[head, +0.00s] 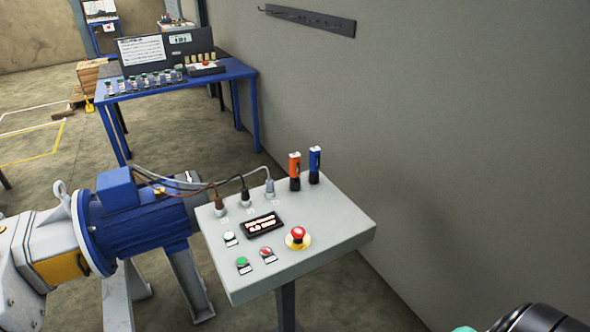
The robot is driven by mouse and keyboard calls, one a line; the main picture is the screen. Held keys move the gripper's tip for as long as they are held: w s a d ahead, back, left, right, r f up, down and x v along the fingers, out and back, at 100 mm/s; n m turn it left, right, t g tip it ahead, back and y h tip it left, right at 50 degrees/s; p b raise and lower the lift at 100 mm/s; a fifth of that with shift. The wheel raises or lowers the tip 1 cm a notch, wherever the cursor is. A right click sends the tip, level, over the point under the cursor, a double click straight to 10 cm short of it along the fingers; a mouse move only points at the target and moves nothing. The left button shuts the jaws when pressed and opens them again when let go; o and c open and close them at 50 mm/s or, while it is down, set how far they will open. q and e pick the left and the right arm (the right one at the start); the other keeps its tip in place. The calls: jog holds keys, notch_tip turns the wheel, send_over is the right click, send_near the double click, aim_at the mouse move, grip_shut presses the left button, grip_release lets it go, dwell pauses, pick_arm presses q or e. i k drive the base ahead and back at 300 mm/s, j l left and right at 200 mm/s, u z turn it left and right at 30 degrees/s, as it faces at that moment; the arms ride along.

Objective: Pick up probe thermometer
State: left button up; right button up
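Two handheld devices stand upright at the back right corner of a grey control panel. One is orange with a black lower part (295,170). The other is blue with a black lower part (314,165). I cannot tell from their look which is the probe thermometer. Nothing touches either one from above. Neither gripper's fingers show. A dark rounded part at the bottom right edge seems to be part of my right arm.
The control panel (345,230) carries a red emergency button (298,236), a display (262,223), small buttons and several cable plugs. A blue motor (150,220) stands left of it. A grey wall (450,120) rises behind. A blue table (240,72) stands farther back.

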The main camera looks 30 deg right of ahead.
aim_at(295, 157)
jog(key=u, duration=1.35)
jog(key=z, duration=2.3)
